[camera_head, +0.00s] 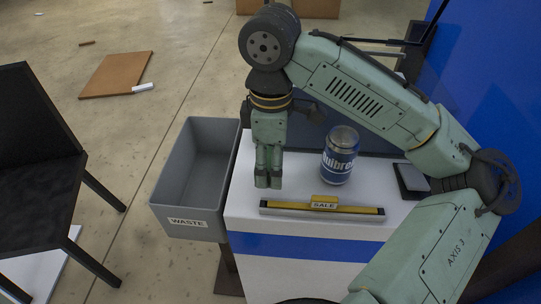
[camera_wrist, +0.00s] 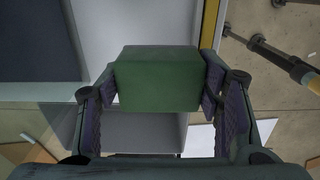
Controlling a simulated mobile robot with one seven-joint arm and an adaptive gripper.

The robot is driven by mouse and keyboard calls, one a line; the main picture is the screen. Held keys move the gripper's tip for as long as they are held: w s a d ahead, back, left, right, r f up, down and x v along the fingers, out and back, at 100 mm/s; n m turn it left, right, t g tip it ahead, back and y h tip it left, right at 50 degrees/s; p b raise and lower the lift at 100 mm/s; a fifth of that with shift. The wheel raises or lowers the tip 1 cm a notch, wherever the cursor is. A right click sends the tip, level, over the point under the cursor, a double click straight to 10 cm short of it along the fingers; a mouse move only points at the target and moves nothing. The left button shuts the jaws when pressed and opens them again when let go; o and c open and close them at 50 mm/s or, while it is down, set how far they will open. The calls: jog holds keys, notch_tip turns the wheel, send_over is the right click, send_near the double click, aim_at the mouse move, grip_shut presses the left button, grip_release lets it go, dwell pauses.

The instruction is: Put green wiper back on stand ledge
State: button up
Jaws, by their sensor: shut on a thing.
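The green wiper (camera_wrist: 160,78) is a block gripped between both fingers of my gripper (camera_wrist: 160,85) in the wrist view. In the head view my gripper (camera_head: 268,182) points down over the left part of the white stand (camera_head: 300,228). The wiper cannot be told apart from my green fingers there.
A blue and silver can (camera_head: 340,155) stands upright right of my gripper. A grey WASTE bin (camera_head: 182,200) adjoins the stand's left side. A dark flat object (camera_head: 411,180) lies at the right. A black chair (camera_head: 35,165) stands far left. White top is bare between gripper and can.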

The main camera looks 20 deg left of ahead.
aim_at(270, 149)
jog(key=w, duration=0.1)
jog(key=w+a, duration=0.1)
jog(key=w, duration=0.1)
jog(key=shift+w+a+f, duration=0.15)
jog(key=shift+a, duration=0.05)
jog(key=shift+f+p, duration=0.4)
jog(key=shift+f, duration=1.35)
jog(key=shift+f, duration=0.15)
jog(key=o, duration=0.8)
jog(key=shift+o, duration=0.2)
notch_tip(270, 149, up, 12)
jog(key=shift+r, duration=0.2)
